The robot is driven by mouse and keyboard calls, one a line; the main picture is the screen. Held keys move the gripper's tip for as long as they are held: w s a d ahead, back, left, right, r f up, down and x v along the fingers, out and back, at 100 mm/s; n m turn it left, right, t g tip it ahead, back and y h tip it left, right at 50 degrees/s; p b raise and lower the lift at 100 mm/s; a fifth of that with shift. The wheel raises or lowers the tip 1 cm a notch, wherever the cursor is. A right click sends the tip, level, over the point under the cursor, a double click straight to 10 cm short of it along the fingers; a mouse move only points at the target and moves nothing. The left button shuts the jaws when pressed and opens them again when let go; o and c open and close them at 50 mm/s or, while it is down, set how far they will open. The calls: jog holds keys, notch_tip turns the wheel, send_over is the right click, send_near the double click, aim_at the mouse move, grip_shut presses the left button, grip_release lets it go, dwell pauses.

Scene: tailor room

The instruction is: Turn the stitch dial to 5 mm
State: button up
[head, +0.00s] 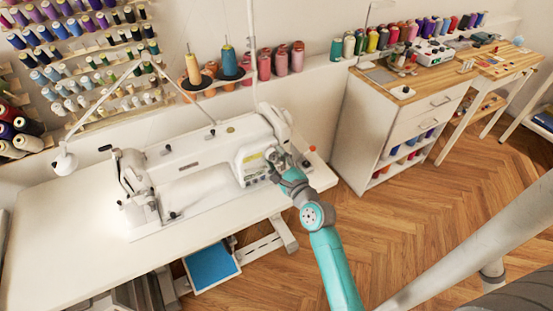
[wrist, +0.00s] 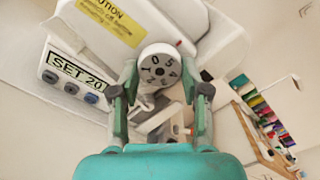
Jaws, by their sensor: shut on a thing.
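The stitch dial (wrist: 159,64) is a round white knob with dark numerals around its face, on the right end of the white sewing machine (head: 205,160). The 0 and 5 show near the top of its face; the exact setting against a mark cannot be told. My gripper (wrist: 159,70) has one finger on each side of the dial and is shut on it. In the head view my gripper (head: 279,168) is at the machine's right end and hides the dial.
A yellow caution label (wrist: 112,18) is above the dial, and a panel reading SET 20 (wrist: 77,72) with buttons is left of it. The machine stands on a white table (head: 80,230). A thread stand holds spools (head: 193,68) behind. A white cabinet (head: 375,125) stands to the right.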

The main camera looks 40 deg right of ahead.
jog(key=shift+f, duration=0.1)
jog(key=o, duration=1.1)
jog(key=shift+o, duration=0.2)
jog(key=shift+s, duration=0.1)
jog(key=v, duration=0.7)
jog(key=shift+s, duration=0.4)
jog(key=shift+a, duration=0.15)
